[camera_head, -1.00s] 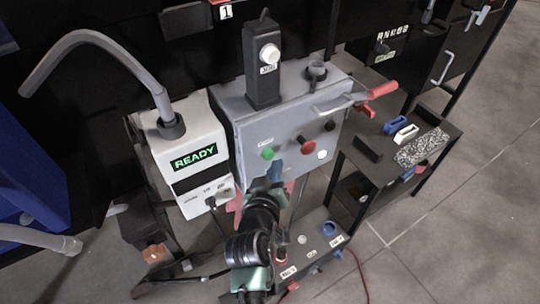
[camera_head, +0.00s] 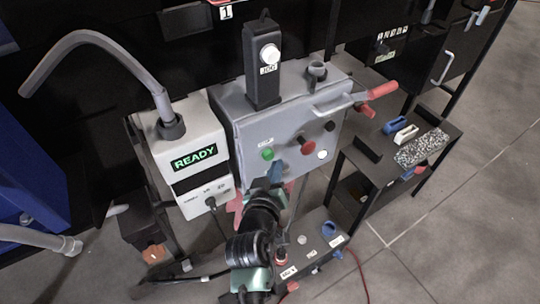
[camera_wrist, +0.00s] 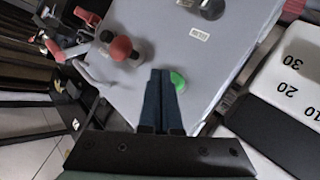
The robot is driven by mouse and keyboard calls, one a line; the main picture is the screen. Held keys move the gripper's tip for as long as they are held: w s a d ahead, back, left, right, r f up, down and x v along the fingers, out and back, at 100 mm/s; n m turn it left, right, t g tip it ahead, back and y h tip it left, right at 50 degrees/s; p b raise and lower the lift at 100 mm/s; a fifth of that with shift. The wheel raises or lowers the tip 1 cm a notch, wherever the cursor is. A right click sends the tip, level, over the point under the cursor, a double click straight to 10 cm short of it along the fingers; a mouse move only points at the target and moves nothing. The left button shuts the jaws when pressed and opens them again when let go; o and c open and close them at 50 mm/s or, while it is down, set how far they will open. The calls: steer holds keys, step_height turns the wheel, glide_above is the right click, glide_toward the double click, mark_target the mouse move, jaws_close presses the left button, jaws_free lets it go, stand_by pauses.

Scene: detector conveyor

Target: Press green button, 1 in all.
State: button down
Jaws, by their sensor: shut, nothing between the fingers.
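The green button (camera_head: 267,154) is on the front face of the grey control box (camera_head: 240,135), left of a red mushroom button (camera_head: 307,145). In the wrist view the green button (camera_wrist: 179,81) shows just right of my gripper's fingertips, partly hidden by them. My gripper (camera_wrist: 160,76) is shut and empty, its blue fingers pointing at the box face. In the head view my gripper (camera_head: 277,166) is just below and right of the green button. I cannot tell whether the fingertips touch the box.
A white unit with a READY display (camera_head: 195,158) stands left of the box. A red-ended lever (camera_head: 383,89) sticks out at its right. A black shelf (camera_head: 385,160) with small parts is at the right. Open floor (camera_head: 450,215) lies beyond.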

stand_by(0.6)
steer(key=shift+w+a, duration=0.25)
steer(key=shift+w, duration=0.1)
steer(key=shift+w+a+b, duration=0.35)
steer(key=shift+w+b, duration=0.05)
steer(key=shift+b, duration=0.2)
stand_by(0.5)
stand_by(0.4)
steer(key=shift+s+d+p, duration=0.55)
steer(key=shift+s+d, duration=0.05)
steer(key=shift+s, duration=0.15)
steer(key=shift+s+d+p, duration=0.65)
steer(key=shift+s+d, duration=0.1)
steer(key=shift+s, duration=0.3)
steer(key=shift+s+d+p, duration=0.65)
steer(key=shift+s+d, duration=0.05)
steer(key=shift+s, duration=0.3)
